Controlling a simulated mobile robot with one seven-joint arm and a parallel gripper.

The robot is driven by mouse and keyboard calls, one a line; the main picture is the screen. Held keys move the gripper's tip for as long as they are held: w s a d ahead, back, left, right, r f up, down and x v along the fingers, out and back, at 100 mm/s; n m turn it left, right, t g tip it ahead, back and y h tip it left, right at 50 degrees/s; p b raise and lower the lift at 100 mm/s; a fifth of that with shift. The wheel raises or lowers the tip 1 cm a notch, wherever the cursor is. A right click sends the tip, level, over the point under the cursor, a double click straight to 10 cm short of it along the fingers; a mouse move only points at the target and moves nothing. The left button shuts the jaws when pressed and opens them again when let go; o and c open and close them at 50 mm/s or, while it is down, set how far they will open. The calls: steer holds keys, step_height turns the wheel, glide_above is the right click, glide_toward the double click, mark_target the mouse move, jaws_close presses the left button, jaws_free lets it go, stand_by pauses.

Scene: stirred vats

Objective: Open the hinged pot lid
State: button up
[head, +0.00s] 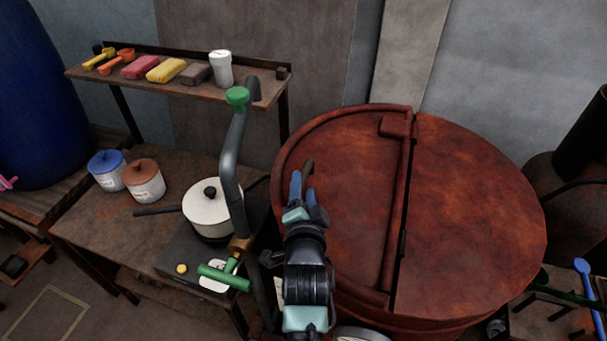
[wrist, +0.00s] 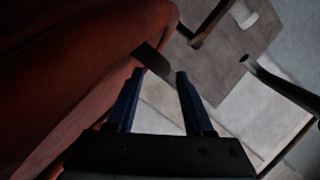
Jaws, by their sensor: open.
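A large round rust-red pot (head: 470,220) stands at the right of the head view. Its lid (head: 350,220) is the left half of the top, lying flat and shut, with a hinge bar along the middle. A short dark handle (head: 308,168) sticks out at the lid's left rim; it also shows in the wrist view (wrist: 152,59) against the red side. My gripper (head: 304,186) is open at the lid's left edge, close to this handle. In the wrist view the handle's end lies at the gap between my fingertips (wrist: 160,74). I cannot tell whether they touch it.
A bent grey pipe (head: 231,150) with green valve handles rises just left of my arm. A white lidded pot (head: 208,210) stands on the workbench (head: 110,235). A shelf (head: 190,90) with sponges and a white cup is behind. A blue barrel (head: 40,100) stands far left.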

mark_target(303, 184)
steer(key=shift+x, duration=2.25)
jaws_close()
